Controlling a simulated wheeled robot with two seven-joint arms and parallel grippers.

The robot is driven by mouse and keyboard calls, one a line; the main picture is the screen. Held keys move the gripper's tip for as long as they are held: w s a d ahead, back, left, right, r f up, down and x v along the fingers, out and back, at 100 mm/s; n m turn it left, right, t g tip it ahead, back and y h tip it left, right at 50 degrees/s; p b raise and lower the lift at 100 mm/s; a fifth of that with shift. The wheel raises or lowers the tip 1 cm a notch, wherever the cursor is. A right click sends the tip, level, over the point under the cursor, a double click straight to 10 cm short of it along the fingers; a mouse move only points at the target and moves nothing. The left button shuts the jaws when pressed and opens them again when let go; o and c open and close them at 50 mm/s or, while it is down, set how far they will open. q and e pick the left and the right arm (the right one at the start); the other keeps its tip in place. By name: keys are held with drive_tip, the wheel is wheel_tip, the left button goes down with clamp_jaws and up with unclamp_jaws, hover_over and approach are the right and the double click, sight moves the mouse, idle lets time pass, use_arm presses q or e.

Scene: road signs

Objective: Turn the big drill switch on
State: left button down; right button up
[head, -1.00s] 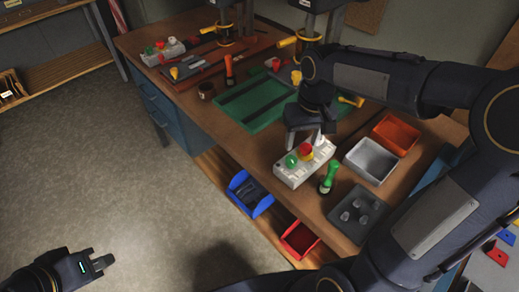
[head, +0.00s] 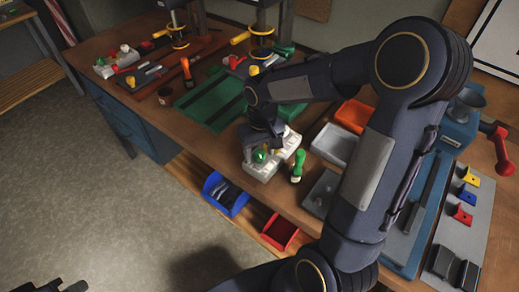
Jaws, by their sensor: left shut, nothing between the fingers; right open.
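A white switch box (head: 259,172) sits near the front edge of the wooden workbench. Its round green button (head: 260,156) shows between the fingers of my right gripper; the red and yellow button seen earlier is now hidden by the gripper. My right gripper (head: 262,153) is open and pointed down over the box; whether it touches a button cannot be told. Two drill stands rise at the back. My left gripper (head: 66,287) is shut and empty at the bottom left edge, partly cut off.
A green-handled tool (head: 298,165) stands just right of the box. A grey bin (head: 333,145), an orange bin (head: 354,115) and a dark tray (head: 321,190) lie further right. My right arm hides part of the bench.

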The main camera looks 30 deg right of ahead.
drive_tip(key=c, duration=1)
drive_tip(key=shift+o, duration=0.2)
drive_tip(key=shift+n, duration=0.3)
drive_tip(key=n, duration=1.1)
drive_tip(key=shift+w+r+p, duration=0.1)
drive_tip(key=shift+p, duration=0.3)
drive_tip(key=shift+n, duration=0.4)
drive_tip(key=o, duration=1)
drive_tip(key=shift+c, duration=0.2)
